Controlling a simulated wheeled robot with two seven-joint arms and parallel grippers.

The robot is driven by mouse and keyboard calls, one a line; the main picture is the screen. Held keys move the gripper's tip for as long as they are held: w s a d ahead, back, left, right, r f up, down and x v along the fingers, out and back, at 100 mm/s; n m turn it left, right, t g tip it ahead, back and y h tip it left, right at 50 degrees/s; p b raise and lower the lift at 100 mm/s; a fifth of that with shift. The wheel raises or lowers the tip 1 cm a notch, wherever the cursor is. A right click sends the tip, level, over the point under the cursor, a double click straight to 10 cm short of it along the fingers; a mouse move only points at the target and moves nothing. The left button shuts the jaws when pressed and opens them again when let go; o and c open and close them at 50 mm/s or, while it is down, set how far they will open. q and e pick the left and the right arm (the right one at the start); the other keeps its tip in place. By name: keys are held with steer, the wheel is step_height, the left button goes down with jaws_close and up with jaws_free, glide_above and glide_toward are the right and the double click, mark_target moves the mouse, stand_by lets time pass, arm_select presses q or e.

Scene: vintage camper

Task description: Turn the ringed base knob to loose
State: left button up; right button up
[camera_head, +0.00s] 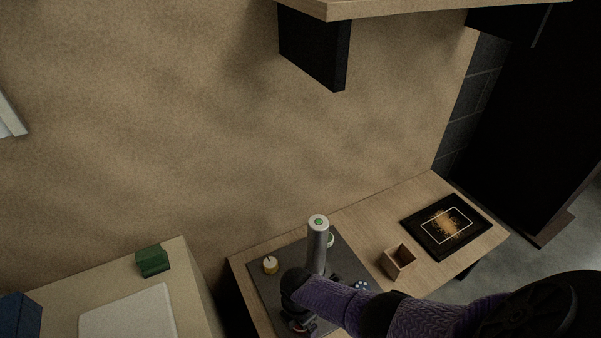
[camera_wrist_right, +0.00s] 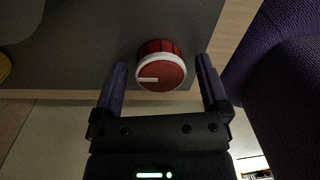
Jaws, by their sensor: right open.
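The ringed base knob (camera_wrist_right: 161,68) is red with a white ring around its face and a white pointer line that points left in the right wrist view. My right gripper (camera_wrist_right: 161,63) is open, with one finger on each side of the knob. A gap shows between each finger and the knob, so it is not gripped. In the head view my right arm covers the front of the dark base plate (camera_head: 262,287), and the knob cannot be made out there. My left gripper is not in view.
A grey post with a green top (camera_head: 318,243) stands on the plate, near a cream-and-gold knob (camera_head: 270,265). To the right are a small wooden box (camera_head: 398,262) and a black framed picture (camera_head: 445,227). A green block (camera_head: 153,262) sits on the left counter. A shelf (camera_head: 420,8) overhangs above.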

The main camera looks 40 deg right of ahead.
arm_select(q)
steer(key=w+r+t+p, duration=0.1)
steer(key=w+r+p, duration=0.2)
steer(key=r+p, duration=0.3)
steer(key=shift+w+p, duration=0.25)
steer(key=shift+p, duration=0.3)
arm_select(e)
steer(key=shift+w+r, duration=0.15)
steer(key=shift+r, duration=2.3)
steer(key=shift+w+r, duration=0.1)
steer(key=shift+r, duration=2.3)
steer(key=shift+s, duration=0.1)
